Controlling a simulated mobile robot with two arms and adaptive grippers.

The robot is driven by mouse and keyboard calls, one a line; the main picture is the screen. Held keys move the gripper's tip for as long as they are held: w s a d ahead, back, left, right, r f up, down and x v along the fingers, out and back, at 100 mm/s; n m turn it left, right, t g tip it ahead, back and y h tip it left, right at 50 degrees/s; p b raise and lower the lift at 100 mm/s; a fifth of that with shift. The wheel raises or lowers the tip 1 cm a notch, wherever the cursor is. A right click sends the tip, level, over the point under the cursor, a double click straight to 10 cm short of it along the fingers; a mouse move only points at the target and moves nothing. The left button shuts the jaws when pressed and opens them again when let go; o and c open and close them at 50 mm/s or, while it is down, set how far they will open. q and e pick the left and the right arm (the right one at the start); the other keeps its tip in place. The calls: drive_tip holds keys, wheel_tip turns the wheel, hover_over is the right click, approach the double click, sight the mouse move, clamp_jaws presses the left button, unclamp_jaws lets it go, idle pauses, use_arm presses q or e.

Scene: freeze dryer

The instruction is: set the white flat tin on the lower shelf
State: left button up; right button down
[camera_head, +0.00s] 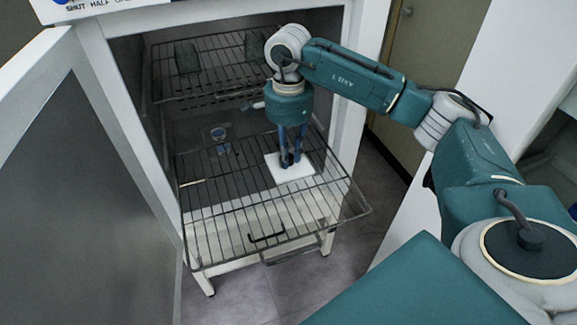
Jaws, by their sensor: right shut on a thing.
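The white flat tin (293,174) is at the lower wire shelf (225,232), towards its right side. It looks level and seems to rest on the wires, though a small gap beneath it cannot be ruled out. My right gripper (290,163) points straight down over the tin, with its fingers shut on it. The lower shelf is pulled out of the open white cabinet (101,85). My left gripper is not in view.
An upper wire shelf (215,62) inside the cabinet holds two dark objects (186,57). The open door (75,200) stands at the left. The lower shelf's front and left are clear.

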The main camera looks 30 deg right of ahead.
sight(289, 169)
drive_tip(key=shift+s+f, duration=0.1)
drive_tip(key=shift+f, duration=0.55)
wheel_tip(289, 169, down, 4)
drive_tip(key=shift+r+p, duration=0.25)
drive_tip(key=shift+p, duration=0.25)
drive_tip(key=shift+f, duration=0.45)
drive_tip(key=c, duration=1.7)
unclamp_jaws()
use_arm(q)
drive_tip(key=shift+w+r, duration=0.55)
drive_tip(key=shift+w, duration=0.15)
use_arm(e)
drive_tip(key=shift+o, duration=0.6)
